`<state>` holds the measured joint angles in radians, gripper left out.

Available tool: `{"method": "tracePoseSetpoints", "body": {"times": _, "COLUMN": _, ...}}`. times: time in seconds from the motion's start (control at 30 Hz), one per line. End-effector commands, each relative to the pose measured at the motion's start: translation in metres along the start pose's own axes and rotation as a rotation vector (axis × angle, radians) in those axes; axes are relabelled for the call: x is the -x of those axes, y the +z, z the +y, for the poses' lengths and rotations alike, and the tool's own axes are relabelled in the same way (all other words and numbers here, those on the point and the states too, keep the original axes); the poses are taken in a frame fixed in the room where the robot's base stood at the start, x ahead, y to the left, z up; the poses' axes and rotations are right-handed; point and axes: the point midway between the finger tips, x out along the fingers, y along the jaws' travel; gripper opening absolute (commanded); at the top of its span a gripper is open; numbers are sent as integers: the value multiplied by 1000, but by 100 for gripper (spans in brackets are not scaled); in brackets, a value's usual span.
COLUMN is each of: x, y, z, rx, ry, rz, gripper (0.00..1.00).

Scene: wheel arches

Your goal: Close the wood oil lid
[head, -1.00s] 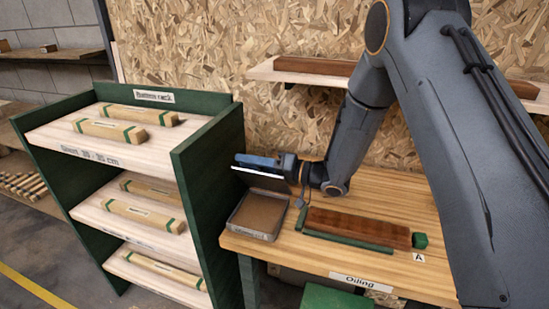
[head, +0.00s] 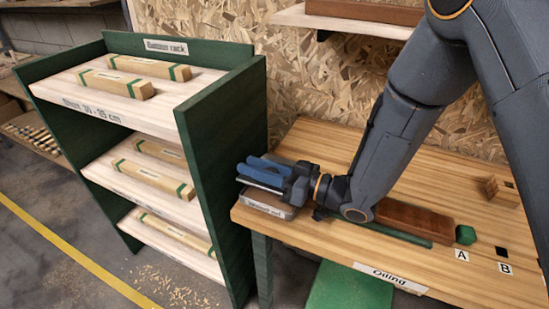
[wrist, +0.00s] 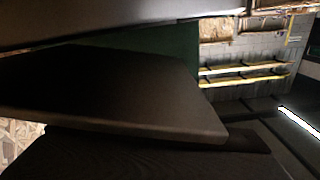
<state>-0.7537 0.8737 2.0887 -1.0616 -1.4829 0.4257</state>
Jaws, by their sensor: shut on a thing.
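The wood oil tin (head: 268,206) is a shallow grey box at the left end of the table, beside the rack. My gripper (head: 262,172), with blue fingers, is low and level just above the tin, pointing left. It is shut on the lid, whose thin pale edge shows between the fingers. The lid looks nearly flat over the tin, and the tin's inside is hidden. Whether the lid touches the rim all round cannot be told. In the wrist view a dark, flat slab (wrist: 110,95), probably the lid, fills the middle in shadow.
The green-sided rack (head: 228,130) with wooden pieces stands close left of my gripper. A brown board (head: 415,219) and a green strip (head: 400,234) lie right of the tin, partly behind my arm. A green block (head: 465,235) is near label A.

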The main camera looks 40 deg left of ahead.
Motion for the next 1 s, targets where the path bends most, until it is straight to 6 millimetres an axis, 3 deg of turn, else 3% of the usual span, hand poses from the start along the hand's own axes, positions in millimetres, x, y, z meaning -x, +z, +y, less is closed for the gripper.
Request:
{"method": "tracePoseSetpoints", "body": {"times": 0.5, "x": -4, "y": 4, "z": -5, "rx": 16, "ry": -9, "rz": -4, "gripper": 0}}
{"method": "tracePoseSetpoints", "body": {"times": 0.53, "x": -4, "y": 4, "z": -5, "rx": 16, "ry": -9, "rz": -3, "gripper": 32}}
{"method": "tracePoseSetpoints", "body": {"times": 0.6, "x": -4, "y": 4, "z": -5, "rx": 16, "ry": -8, "rz": -3, "gripper": 44}}
{"method": "tracePoseSetpoints", "body": {"times": 1.0, "x": 3, "y": 4, "z": -3, "rx": 17, "ry": -6, "rz": -2, "gripper": 46}}
